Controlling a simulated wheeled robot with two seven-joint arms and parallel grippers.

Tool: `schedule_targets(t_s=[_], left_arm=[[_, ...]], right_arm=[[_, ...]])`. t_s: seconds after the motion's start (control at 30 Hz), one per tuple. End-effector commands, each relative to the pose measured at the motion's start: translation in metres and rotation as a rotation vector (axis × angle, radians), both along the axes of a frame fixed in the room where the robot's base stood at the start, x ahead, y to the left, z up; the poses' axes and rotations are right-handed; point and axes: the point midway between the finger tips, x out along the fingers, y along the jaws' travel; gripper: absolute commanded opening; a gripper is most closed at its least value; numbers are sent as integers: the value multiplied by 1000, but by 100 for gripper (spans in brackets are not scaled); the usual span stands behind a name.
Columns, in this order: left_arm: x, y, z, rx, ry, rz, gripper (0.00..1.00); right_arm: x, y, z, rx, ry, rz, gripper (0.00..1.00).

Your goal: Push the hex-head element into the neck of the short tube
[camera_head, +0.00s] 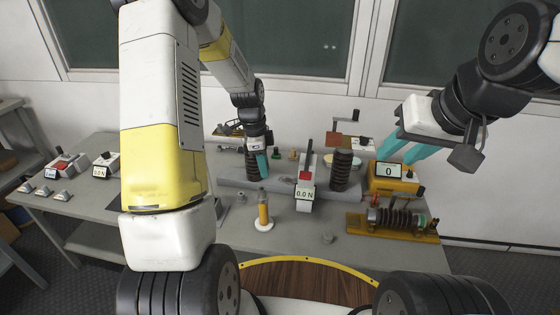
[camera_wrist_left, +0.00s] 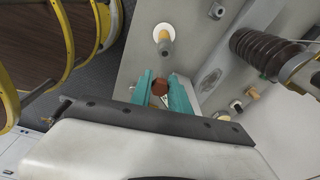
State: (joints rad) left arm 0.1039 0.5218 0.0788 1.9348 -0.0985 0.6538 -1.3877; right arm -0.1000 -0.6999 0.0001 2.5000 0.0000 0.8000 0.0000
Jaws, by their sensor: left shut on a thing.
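My left gripper (camera_head: 262,165) hangs above the grey bench, left of centre. In the left wrist view its teal fingers (camera_wrist_left: 161,94) are shut on a reddish-brown piece, which looks like the hex-head element (camera_wrist_left: 160,86). In the head view this piece is hidden or too small to tell. An upright amber tube (camera_head: 264,212) on a round white base stands on the bench in front of the gripper. It looks like the short tube, and also shows in the left wrist view (camera_wrist_left: 165,46), apart from the held piece. My right gripper (camera_head: 396,155) is raised at the right, its teal fingers apart and empty.
A yellow meter reading 0 (camera_head: 394,177) and a ribbed fixture (camera_head: 394,222) are at the right. The bench (camera_head: 300,230) is mostly clear in front.

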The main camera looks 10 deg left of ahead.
Motion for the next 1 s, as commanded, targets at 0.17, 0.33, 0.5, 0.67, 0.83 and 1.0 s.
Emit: schedule_targets(t_s=[0.17, 0.33, 0.5, 0.67, 0.83, 1.0], left_arm=[[4, 11, 5, -7, -6, -137, 0], [4, 13, 6, -9, -8, -172, 0], [4, 12, 6, -8, -8, -172, 0], [5, 12, 6, -11, 11, -167, 0], [4, 12, -5, -11, 15, -166, 0], [4, 12, -22, -11, 15, -166, 0]], right_arm=[[0, 0, 0, 0, 0, 0, 36], [0, 0, 0, 0, 0, 0, 36], [0, 0, 0, 0, 0, 0, 36], [0, 0, 0, 0, 0, 0, 36], [0, 0, 0, 0, 0, 0, 36], [0, 0, 0, 0, 0, 0, 36]])
